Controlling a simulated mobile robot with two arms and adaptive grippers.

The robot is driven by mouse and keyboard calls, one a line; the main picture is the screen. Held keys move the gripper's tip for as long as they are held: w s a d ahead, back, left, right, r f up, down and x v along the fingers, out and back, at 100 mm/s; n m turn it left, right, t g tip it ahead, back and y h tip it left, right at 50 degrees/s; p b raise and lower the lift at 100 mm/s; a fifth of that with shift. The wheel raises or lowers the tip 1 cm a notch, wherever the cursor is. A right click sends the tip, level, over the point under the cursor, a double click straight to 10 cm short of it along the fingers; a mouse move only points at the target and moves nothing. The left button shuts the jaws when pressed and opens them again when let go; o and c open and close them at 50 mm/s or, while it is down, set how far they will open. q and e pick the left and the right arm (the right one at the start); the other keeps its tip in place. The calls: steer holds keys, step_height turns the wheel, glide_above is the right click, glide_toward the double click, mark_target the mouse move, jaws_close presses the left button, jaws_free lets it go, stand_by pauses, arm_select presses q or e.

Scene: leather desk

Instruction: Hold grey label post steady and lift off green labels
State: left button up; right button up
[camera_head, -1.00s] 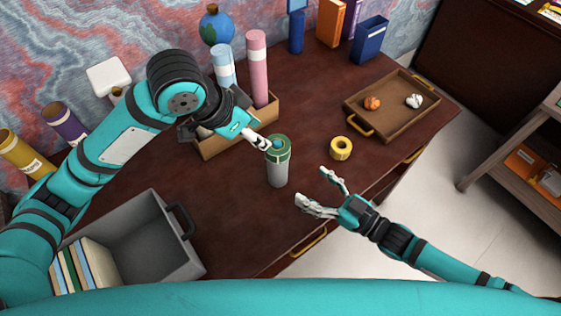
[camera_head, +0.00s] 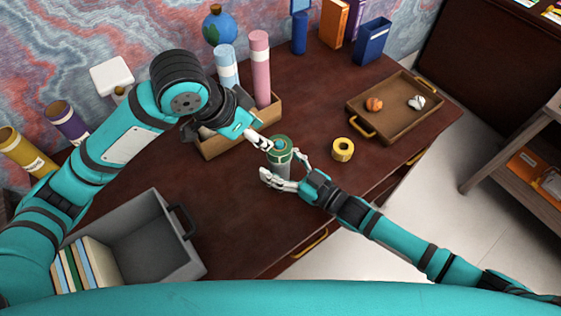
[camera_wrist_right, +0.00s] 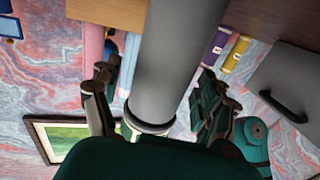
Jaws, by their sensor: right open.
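My right gripper (camera_head: 281,166) is open, with one finger on each side of the post just below the labels. In the right wrist view the grey post (camera_wrist_right: 178,55) runs between the open fingers of my right gripper (camera_wrist_right: 155,85), with visible gaps; the labels are largely hidden there.
A yellow tape roll (camera_head: 343,150) lies right of the post. A brown tray (camera_head: 380,122) with two small lumps is farther right. A wooden box (camera_head: 213,150) with upright tubes stands behind my left gripper. A grey bin (camera_head: 150,250) with books is at front left.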

steer(key=c, duration=1.3)
